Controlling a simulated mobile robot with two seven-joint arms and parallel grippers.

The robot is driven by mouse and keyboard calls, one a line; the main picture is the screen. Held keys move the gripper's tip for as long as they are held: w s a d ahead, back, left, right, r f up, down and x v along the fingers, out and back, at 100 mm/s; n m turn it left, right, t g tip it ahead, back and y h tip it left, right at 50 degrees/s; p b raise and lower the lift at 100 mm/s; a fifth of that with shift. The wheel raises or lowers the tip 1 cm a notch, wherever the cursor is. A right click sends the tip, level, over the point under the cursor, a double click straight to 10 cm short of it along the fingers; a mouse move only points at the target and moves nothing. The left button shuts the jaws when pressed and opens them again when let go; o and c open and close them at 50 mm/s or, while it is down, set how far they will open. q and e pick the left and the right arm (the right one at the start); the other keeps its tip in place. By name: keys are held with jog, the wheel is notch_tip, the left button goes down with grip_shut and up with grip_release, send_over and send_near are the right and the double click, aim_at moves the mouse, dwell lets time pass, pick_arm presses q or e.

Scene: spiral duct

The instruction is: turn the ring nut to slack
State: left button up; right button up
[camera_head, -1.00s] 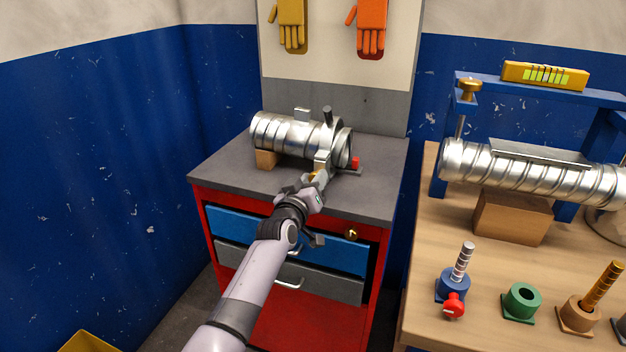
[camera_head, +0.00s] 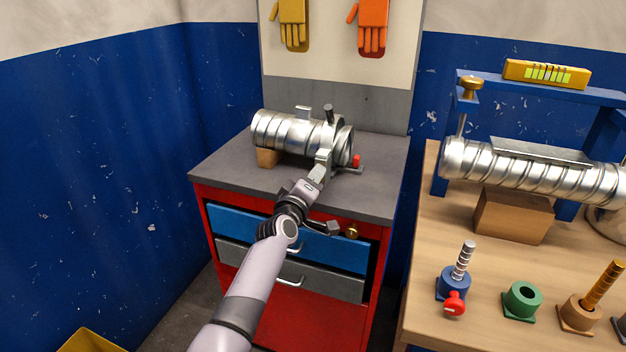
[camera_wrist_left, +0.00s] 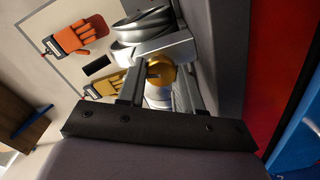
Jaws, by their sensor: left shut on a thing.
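The ring nut looks like a round gold piece (camera_wrist_left: 158,72) with a dark slot mark, seen in the left wrist view between my left fingers. It sits against a pale grey metal block (camera_wrist_left: 160,47) at the end of the duct. In the head view my left gripper (camera_head: 317,175) reaches up to the front of the spiral duct (camera_head: 285,133) on the cabinet. Its fingers also show in the left wrist view (camera_wrist_left: 160,90), shut on the ring nut. In the head view the gripper hides the nut. My right gripper is not in view.
The duct rests on a wooden block (camera_head: 267,157) on the grey cabinet top (camera_head: 228,172). A red-tipped lever (camera_head: 356,161) is to the right of the gripper. A wooden bench (camera_head: 425,250) with another duct (camera_head: 520,172) stands at the right. The cabinet top's left is clear.

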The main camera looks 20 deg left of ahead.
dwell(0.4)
pick_arm(q)
jog(key=o, duration=1)
jog(key=shift+o, duration=0.2)
jog(key=shift+s+r+p, duration=0.1)
jog(key=shift+s+p, duration=0.5)
jog(key=shift+p, duration=0.1)
jog(key=s+p, duration=0.3)
jog(key=s, duration=0.3)
jog(key=shift+a, duration=0.1)
